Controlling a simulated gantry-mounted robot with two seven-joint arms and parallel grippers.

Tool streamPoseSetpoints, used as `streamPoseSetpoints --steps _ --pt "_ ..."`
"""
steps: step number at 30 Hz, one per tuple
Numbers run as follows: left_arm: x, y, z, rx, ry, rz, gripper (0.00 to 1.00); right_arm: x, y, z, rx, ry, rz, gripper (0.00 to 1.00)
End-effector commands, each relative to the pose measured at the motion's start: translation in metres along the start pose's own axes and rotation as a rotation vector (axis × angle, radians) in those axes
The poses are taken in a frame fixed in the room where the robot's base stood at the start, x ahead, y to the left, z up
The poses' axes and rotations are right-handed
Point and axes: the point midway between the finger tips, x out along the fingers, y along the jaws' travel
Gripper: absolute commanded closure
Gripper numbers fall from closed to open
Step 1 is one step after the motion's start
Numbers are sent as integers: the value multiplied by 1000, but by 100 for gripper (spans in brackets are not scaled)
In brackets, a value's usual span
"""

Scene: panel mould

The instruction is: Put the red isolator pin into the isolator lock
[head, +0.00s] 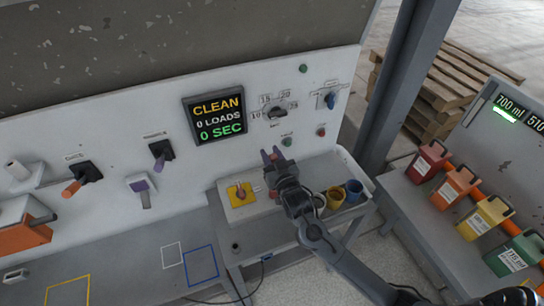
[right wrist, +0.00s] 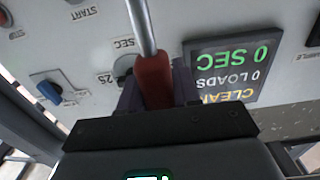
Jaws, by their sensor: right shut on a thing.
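The red isolator pin (right wrist: 152,78) has a red grip and a bare metal shaft. In the right wrist view the shaft points away from my gripper, toward the top edge. My right gripper (head: 271,156) is shut on the red grip, with a finger on each side of it. In the head view the gripper is raised in front of the white panel and the pin is barely visible. A yellow plate with a red part (head: 240,193), which looks like the isolator lock, sits on a pale box below and left of the gripper. My left gripper is not in view.
A CLEAN display (head: 217,118) and a dial (head: 277,113) are on the panel behind. A yellow cup (head: 335,197) and a blue cup (head: 354,190) stand right of my right arm. Coloured containers (head: 481,217) line the bench at right. The grey bench (head: 130,260) is mostly clear.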

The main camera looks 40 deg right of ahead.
Motion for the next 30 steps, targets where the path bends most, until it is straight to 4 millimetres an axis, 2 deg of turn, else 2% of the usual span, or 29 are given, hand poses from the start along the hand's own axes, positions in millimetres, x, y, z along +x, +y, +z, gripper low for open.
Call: streamPoseSetpoints --steps 9,30 --pt "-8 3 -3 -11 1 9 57 0 0 -2 1 0 1 100" --pt "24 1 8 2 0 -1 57 0 0 53 1 0 0 100"
